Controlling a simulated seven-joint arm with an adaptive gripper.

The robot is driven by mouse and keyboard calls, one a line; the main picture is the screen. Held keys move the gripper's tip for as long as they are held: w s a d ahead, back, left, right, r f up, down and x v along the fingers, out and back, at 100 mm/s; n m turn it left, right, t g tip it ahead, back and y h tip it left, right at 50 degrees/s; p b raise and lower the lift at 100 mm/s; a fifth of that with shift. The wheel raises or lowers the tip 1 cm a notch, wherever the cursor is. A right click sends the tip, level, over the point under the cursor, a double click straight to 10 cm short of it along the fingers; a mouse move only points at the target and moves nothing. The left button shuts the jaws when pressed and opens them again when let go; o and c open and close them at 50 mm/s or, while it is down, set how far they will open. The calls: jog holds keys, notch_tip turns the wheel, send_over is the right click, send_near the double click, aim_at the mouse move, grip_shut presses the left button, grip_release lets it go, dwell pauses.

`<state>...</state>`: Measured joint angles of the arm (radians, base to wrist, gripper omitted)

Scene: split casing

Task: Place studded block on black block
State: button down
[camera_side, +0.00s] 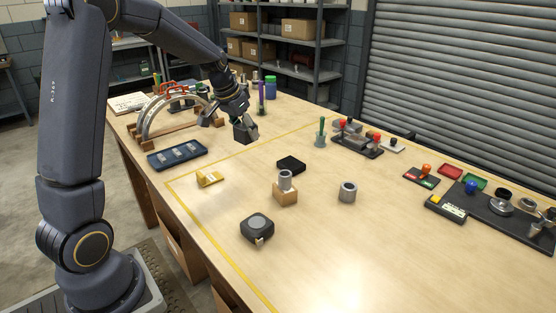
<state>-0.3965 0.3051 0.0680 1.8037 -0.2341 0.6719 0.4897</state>
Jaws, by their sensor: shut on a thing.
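A dark grey block (244,132), which I take to be the studded block, is held at the end of my gripper (240,118). My gripper is shut on it, above the far left part of the table. Studs on it are too small to make out. The black block (291,165) lies flat on the table, nearer the camera and to the right of the held block. The two blocks are clearly apart. The fingertips are partly hidden by the dark block and the gripper body.
A wooden block with a grey metal ring (285,180) on top stands just in front of the black block. An arched fixture (178,112) stands left of my gripper.

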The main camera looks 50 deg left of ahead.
jog(key=w+d+m, duration=0.1)
jog(key=w+d, duration=0.2)
jog(key=d, duration=0.2)
send_near(294, 161)
jog(key=shift+w+a+f+h, duration=0.15)
jog(key=shift+w+f, duration=0.25)
jog(key=shift+w, duration=0.2)
jog(key=shift+w+a+f+h, duration=0.1)
jog(key=shift+w+f+h, duration=0.05)
jog(key=shift+w+f, duration=0.5)
jog(key=shift+w, duration=0.05)
jog(key=shift+w+f, duration=0.1)
jog(key=shift+f, duration=1.5)
jog(key=shift+f, duration=0.15)
jog(key=shift+c, duration=2.2)
grip_release()
jog(key=shift+f, duration=0.15)
